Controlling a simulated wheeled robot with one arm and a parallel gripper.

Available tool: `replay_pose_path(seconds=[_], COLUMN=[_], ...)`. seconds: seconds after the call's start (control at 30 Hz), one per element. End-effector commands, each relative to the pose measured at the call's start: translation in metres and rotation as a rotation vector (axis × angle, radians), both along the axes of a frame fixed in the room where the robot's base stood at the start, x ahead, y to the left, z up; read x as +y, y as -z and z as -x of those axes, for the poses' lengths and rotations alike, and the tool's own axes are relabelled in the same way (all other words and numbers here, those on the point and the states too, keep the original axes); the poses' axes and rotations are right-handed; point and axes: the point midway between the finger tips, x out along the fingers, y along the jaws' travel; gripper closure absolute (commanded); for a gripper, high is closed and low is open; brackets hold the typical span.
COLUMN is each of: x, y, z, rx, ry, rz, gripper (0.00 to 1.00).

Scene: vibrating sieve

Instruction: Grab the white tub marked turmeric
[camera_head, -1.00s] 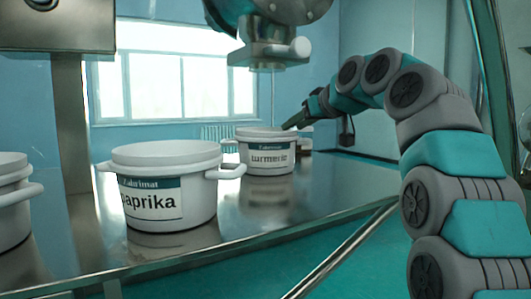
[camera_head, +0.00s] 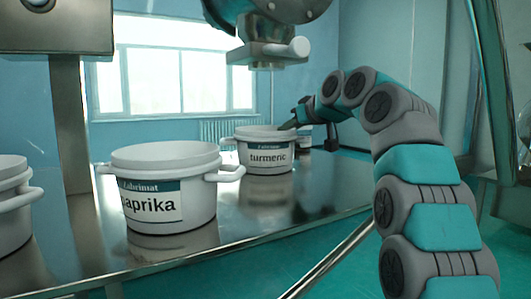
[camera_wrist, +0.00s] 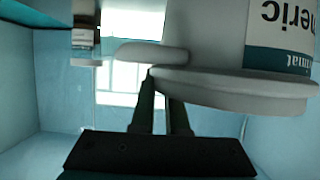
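The white tub marked turmeric (camera_head: 266,169) stands upright on the metal table, behind the paprika tub. In the wrist view it appears upside down at upper right (camera_wrist: 216,45), with part of its label, rim and one side handle showing. My gripper (camera_head: 290,125) is at the tub's right upper side in the head view. In the wrist view my gripper's two fingers (camera_wrist: 163,92) stand apart with a bright gap between them. They reach up to the tub's rim and handle; the rim hides one fingertip, and contact cannot be told.
A white paprika tub (camera_head: 162,208) stands nearer on the table (camera_head: 285,217). Another white tub (camera_head: 12,212) is cut off at the left edge. A metal machine part with a pale knob (camera_head: 270,50) hangs above the turmeric tub. A metal post (camera_head: 70,125) stands at left.

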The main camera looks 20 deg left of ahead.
Motion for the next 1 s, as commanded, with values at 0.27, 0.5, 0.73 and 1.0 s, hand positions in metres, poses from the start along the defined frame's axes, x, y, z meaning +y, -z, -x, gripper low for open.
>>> replay_pose_path(seconds=[0.27,0.5,0.73,1.0], x=[0.0001,0.0,0.0002,0.0002], y=[0.0,0.0001,0.0002,0.0003], z=[-0.0001,0.0,0.0,-0.0001], rx=[0.0,0.0,0.0,0.001], ry=[0.0,0.0,0.0,0.0], rz=[0.0,0.0,0.0,0.001], gripper=[1.0,1.0,1.0,1.0])
